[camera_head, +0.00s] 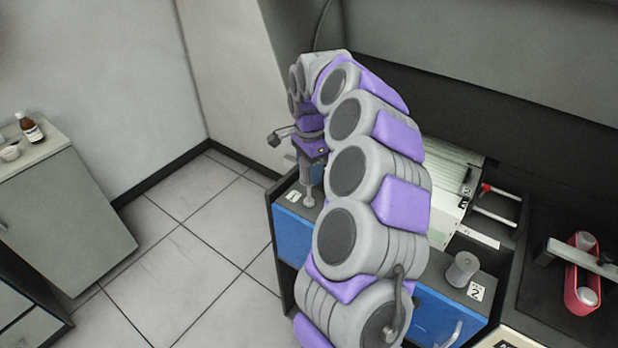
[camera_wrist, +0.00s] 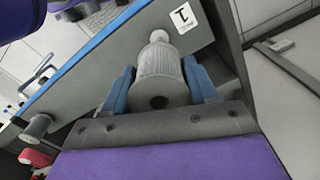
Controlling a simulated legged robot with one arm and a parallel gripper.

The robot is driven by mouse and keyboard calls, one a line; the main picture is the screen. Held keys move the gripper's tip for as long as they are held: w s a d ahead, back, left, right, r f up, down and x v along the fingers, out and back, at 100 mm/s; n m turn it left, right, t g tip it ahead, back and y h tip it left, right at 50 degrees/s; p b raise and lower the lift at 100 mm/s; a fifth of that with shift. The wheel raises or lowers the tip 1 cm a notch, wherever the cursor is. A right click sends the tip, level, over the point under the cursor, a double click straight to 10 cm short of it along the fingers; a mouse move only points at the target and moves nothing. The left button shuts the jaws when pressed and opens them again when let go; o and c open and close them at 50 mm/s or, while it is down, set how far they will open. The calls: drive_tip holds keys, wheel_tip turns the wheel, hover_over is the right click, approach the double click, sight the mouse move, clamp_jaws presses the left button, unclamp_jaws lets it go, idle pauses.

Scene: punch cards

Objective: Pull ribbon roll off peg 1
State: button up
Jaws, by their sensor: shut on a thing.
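The grey ribbon roll (camera_wrist: 160,78) is between the blue fingers of my gripper (camera_wrist: 158,68) in the wrist view, with a dark hole in its near end. My gripper is shut on the roll. A narrow pale part of peg 1 (camera_wrist: 158,36) shows beyond the roll's far end, beside the label 1 (camera_wrist: 185,15). In the head view my gripper (camera_head: 309,150) points down over the label 1 corner, with the roll (camera_head: 305,168) upright below it. Peg 1 (camera_head: 309,199) shows underneath. I cannot tell whether the roll is still around the peg's upper part.
Another grey roll (camera_head: 463,269) stands by label 2 at the blue cabinet's front right. A pink-red holder (camera_head: 582,275) sits farther right. White machinery (camera_head: 455,190) and a red-tipped rod (camera_head: 500,191) lie behind. A brown bottle (camera_head: 29,128) stands on the left cabinet. Open floor lies left.

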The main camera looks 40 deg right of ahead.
drive_tip(key=shift+r, duration=0.8)
drive_tip(key=shift+r, duration=0.15)
drive_tip(key=shift+r+p, duration=1)
drive_tip(key=shift+r, duration=1.85)
